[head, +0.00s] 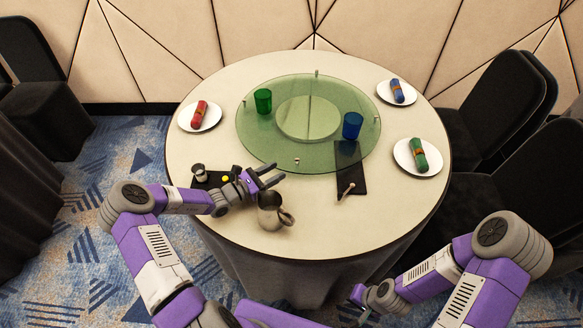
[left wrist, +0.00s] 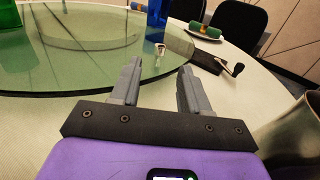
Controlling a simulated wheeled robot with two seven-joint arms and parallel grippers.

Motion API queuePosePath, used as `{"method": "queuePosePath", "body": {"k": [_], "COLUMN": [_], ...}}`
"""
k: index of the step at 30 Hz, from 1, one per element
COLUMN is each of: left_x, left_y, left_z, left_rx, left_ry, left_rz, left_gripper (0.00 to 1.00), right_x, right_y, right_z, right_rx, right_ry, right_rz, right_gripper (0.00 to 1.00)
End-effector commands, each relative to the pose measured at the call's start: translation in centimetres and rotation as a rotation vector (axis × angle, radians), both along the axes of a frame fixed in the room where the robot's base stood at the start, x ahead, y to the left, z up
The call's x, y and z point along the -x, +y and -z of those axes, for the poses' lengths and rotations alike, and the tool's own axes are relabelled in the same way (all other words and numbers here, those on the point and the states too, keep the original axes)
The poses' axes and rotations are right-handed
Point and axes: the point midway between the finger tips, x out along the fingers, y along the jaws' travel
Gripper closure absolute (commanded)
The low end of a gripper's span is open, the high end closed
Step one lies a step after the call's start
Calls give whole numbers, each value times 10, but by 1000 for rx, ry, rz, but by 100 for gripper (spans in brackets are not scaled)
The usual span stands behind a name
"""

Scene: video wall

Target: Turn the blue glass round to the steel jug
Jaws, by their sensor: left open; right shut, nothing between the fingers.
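The blue glass (head: 352,125) stands on the right part of the green glass turntable (head: 262,150); its lower part shows in the left wrist view (left wrist: 156,22). The steel jug (head: 270,211) stands on the table near its front edge, and part of it fills the right edge of the left wrist view (left wrist: 297,128). My left gripper (head: 279,174) is open and empty, behind the jug and short of the turntable's front rim. A small upright peg (left wrist: 160,50) on that rim shows beyond and between its fingertips. My right gripper (head: 358,296) is low, in front of the table, its fingers hardly visible.
A green glass (head: 263,101) stands on the turntable's left. White plates with red (head: 200,109), blue (head: 397,90) and green (head: 417,154) rolled napkins lie around it. A dark mat with a steel cup (head: 199,172) is left; a dark strip (head: 349,165) with a handled item is right.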

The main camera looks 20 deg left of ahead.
Motion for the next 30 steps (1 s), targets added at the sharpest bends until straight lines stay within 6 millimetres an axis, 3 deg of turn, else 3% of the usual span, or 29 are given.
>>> {"method": "queuePosePath", "body": {"k": [13, 25, 26, 30], "left_x": [-50, -58, -58, -58], "left_y": [-38, -45, -45, -44], "left_z": [0, -1, -1, -1], "left_rx": [1, 0, 0, 0], "left_ry": [-2, 0, 0, 0], "left_rz": [0, -1, -1, -1], "left_gripper": [54, 54, 56, 78], "right_x": [0, 0, 0, 0], "right_y": [0, 0, 0, 0], "right_z": [14, 16, 16, 16], "right_rx": [0, 0, 0, 0], "right_ry": [0, 0, 0, 0], "right_rz": [0, 0, 0, 0], "right_gripper": [100, 100, 100, 100]}}
